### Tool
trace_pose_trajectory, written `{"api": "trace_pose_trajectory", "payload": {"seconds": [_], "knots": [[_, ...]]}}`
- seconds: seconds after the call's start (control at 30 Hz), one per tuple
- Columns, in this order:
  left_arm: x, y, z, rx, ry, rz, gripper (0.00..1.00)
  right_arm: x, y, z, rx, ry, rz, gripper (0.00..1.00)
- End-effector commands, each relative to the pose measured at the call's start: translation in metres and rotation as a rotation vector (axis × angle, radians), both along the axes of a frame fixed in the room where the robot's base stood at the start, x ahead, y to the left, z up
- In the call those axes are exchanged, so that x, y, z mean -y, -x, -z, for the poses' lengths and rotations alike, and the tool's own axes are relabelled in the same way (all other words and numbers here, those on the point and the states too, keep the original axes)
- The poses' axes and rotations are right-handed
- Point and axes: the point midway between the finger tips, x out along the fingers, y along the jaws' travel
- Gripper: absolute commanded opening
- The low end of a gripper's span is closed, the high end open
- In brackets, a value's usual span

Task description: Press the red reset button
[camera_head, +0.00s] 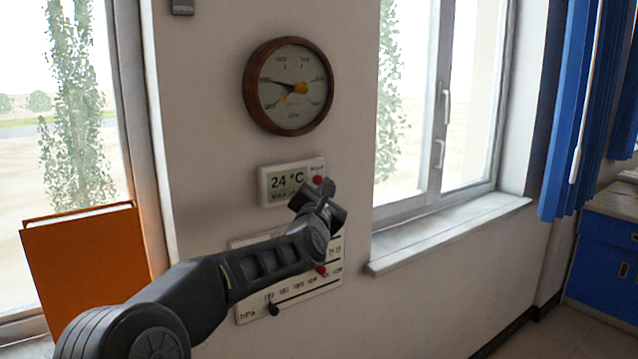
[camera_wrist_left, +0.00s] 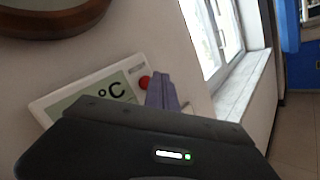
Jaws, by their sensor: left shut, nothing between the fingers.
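The red reset button (camera_head: 318,180) is on the right side of a white thermometer panel (camera_head: 264,190) whose display reads 24 °C. The panel is fixed to the wall below a round gauge. My left gripper (camera_head: 328,190) is shut and empty, right by the button and partly in front of the panel's lower right. In the left wrist view the button (camera_wrist_left: 143,83) shows just left of the shut fingers (camera_wrist_left: 162,92). I cannot tell whether the fingertips touch it. My right gripper is not in view.
A round wood-rimmed gauge (camera_head: 289,86) hangs above. A white hPa slider panel (camera_head: 290,300) with a black knob (camera_head: 273,309) and a red marker (camera_head: 321,269) is below, partly behind my left arm. A window sill (camera_head: 450,235) juts out at right. An orange binder (camera_head: 90,265) stands at left.

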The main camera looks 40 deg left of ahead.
Motion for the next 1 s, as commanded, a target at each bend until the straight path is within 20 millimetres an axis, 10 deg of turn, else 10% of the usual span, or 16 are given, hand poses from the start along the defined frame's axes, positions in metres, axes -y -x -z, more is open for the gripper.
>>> {"api": "trace_pose_trajectory", "payload": {"seconds": [1.0], "knots": [[0.048,0.014,0.000,0.000,0.000,0.000,0.00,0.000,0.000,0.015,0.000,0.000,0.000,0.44]]}}
